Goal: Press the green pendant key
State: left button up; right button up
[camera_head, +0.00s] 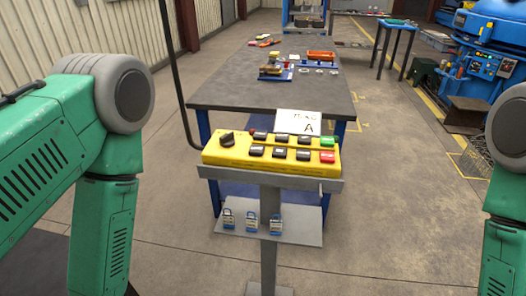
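The yellow pendant box (239,152) rests on a grey stand in the middle of the view. The green key (327,141) is at the right end of its upper row of keys. A red key (327,157) is just below it. Several black keys and a dark rotary knob fill the rest of the box. My green arm links come in at the left and right edges, both apart from the pendant. Neither gripper is in view.
A white card with an "A" (298,121) stands behind the keys. Small padlocks (251,222) sit on a lower shelf (290,232) of the stand. A dark workbench (235,90) stands behind. A black cable hangs at the pendant's left. Floor right of the stand is clear.

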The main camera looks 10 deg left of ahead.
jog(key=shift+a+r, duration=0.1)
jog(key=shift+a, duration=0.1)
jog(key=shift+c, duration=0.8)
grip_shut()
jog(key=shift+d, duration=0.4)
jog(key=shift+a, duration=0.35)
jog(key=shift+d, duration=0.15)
